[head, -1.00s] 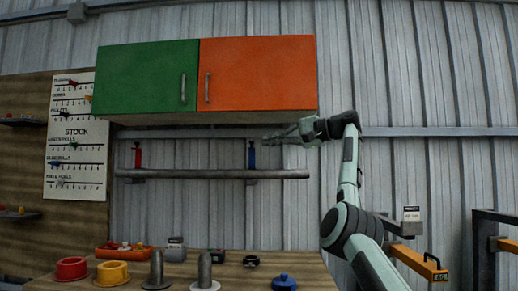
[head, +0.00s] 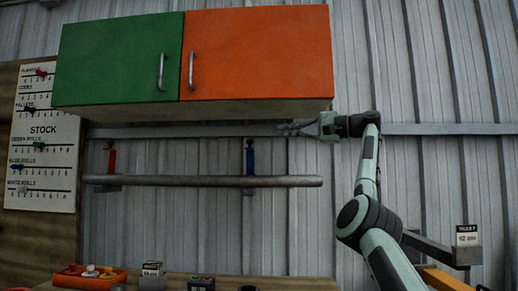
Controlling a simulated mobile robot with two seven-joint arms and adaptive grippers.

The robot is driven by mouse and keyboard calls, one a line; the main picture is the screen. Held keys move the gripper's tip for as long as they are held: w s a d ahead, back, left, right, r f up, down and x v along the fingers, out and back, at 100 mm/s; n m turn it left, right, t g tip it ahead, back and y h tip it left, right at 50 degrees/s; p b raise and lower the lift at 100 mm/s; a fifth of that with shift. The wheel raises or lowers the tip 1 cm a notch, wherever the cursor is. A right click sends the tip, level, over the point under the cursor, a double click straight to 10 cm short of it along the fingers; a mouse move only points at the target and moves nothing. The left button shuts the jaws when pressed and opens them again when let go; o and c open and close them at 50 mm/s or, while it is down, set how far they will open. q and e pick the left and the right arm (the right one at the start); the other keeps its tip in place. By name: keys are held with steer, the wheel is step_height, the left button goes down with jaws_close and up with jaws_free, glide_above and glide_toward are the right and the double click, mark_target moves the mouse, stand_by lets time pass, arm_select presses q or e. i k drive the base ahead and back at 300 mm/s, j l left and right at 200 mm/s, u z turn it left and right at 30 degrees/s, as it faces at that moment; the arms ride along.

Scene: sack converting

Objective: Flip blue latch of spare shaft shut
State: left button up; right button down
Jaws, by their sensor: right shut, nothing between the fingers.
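The spare shaft (head: 205,181) is a grey horizontal bar on the wall below the cabinet. The blue latch (head: 249,158) stands upright at its right part, rising above the bar. A red latch (head: 111,160) stands upright at its left part. My right gripper (head: 284,130) is shut and empty, pointing left. It is in front of the wall rail, above and to the right of the blue latch in the picture, apart from it. My left gripper is not in view.
A wall cabinet with a green door (head: 118,60) and an orange door (head: 256,52) hangs just above the shaft. A bench below holds an orange tray (head: 90,279) and small boxes. A stock board (head: 42,145) is at left.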

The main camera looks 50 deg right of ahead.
mark_target(250, 145)
steer(key=i+l, duration=0.25)
steer(key=l, duration=0.15)
steer(key=i+l, duration=0.2)
steer(key=l, duration=0.2)
steer(key=i+l, duration=0.25)
steer(key=l, duration=0.15)
